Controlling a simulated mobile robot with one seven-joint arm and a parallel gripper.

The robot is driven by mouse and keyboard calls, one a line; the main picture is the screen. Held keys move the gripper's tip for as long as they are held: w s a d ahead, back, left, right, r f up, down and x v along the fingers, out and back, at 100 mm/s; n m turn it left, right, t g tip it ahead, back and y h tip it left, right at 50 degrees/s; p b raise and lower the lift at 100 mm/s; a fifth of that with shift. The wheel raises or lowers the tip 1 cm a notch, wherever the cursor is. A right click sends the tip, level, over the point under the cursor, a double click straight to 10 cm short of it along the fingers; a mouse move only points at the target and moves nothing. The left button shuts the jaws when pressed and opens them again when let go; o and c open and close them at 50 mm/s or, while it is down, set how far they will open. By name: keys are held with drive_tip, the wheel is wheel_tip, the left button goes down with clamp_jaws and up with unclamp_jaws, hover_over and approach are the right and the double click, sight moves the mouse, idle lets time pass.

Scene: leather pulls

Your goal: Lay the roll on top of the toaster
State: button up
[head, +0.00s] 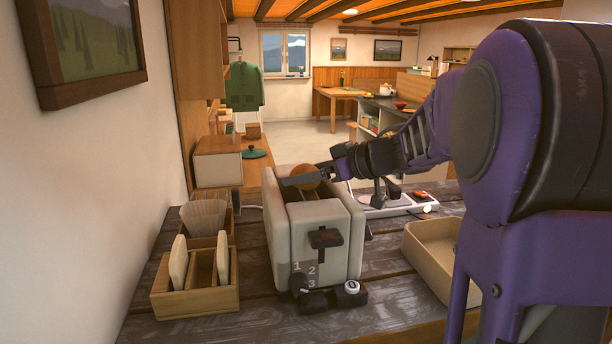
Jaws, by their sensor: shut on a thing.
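The toaster (313,244) is a pale, boxy appliance standing on the dark wooden counter, with a dark lever and the numbers 1, 2, 3 on its near end. The roll (304,172) is round and orange-brown, seen at the far end of the toaster's top. My gripper (306,179) reaches in from the right and is shut on the roll. A dark finger crosses in front of the roll and hides part of it. I cannot tell whether the roll touches the toaster or is just above it.
A wooden rack (196,297) with bread slices stands left of the toaster. A tan bin (432,262) stands to the right, and a white tray-like thing (394,206) lies behind. A small dark item with a white knob (351,287) sits at the toaster's near end.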

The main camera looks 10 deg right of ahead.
drive_tip(key=shift+f, duration=0.2)
drive_tip(key=o, duration=0.8)
drive_tip(key=shift+r, duration=0.2)
drive_tip(key=p+v, duration=0.1)
drive_tip(key=v, duration=1.1)
drive_tip(key=shift+p, duration=0.35)
